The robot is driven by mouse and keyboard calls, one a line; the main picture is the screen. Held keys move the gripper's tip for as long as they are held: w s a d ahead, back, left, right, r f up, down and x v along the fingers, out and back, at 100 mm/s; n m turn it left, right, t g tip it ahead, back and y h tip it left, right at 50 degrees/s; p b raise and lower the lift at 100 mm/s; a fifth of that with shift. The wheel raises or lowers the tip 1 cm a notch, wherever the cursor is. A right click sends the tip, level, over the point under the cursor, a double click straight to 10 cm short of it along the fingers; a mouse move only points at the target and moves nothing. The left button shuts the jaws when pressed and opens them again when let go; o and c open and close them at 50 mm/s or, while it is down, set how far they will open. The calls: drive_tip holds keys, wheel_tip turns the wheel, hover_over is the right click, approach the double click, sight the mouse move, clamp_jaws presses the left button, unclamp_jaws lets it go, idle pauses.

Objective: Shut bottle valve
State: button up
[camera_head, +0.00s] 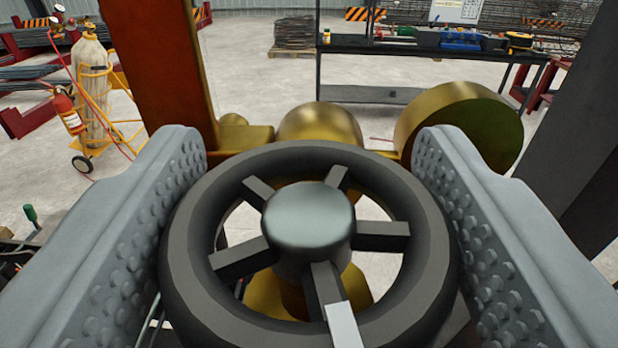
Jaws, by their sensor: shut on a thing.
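The bottle valve's dark round handwheel (310,158) fills the lower middle of the camera_head view. It has several spokes and a grey hub (308,222), and a light grey mark (343,325) lies on the spoke nearest me. My gripper (308,160) is shut on the handwheel, with one grey studded finger on its left side and one on its right. Behind and below the wheel is the brass valve body (320,125), with a large round brass part (458,125) at the right. The wheel hides much of the body.
An orange-brown upright (160,70) stands close behind the wheel at left. A dark upright (570,130) is close at right. Farther back are a gas cylinder (92,80) on a yellow cart, a red extinguisher (68,110) and a dark workbench (420,46) with tools. The floor between is clear.

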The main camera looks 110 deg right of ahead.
drive_tip(key=shift+m+g+y, duration=0.9)
drive_tip(key=shift+m+g, duration=0.4)
drive_tip(key=shift+g, duration=0.5)
drive_tip(key=shift+m+g+y, duration=0.4)
drive_tip(key=shift+g, duration=0.1)
drive_tip(key=o, duration=1)
drive_tip(key=shift+c, duration=0.2)
drive_tip(key=shift+s+n+t+h, duration=0.1)
drive_tip(key=shift+n+t+h, duration=0.4)
drive_tip(key=shift+t, duration=0.2)
drive_tip(key=shift+n+t, duration=0.3)
drive_tip(key=shift+t, duration=0.1)
drive_tip(key=shift+n+t+h, duration=0.65)
drive_tip(key=shift+n+t, duration=0.25)
drive_tip(key=shift+t, duration=0.4)
drive_tip(key=shift+n+t+h, duration=0.65)
drive_tip(key=shift+n+t, duration=0.25)
drive_tip(key=shift+t, duration=0.4)
drive_tip(key=n+t, duration=0.2)
drive_tip(key=t, duration=0.2)
drive_tip(key=n+t, duration=0.3)
drive_tip(key=t, duration=0.1)
drive_tip(key=shift+w+n+t+y, duration=0.1)
drive_tip(key=shift+n+t+y, duration=0.6)
drive_tip(key=shift+n+t, duration=0.7)
drive_tip(key=shift+w+n+t+y, duration=0.1)
drive_tip(key=shift+n+t+y, duration=0.7)
drive_tip(key=shift+t, duration=1)
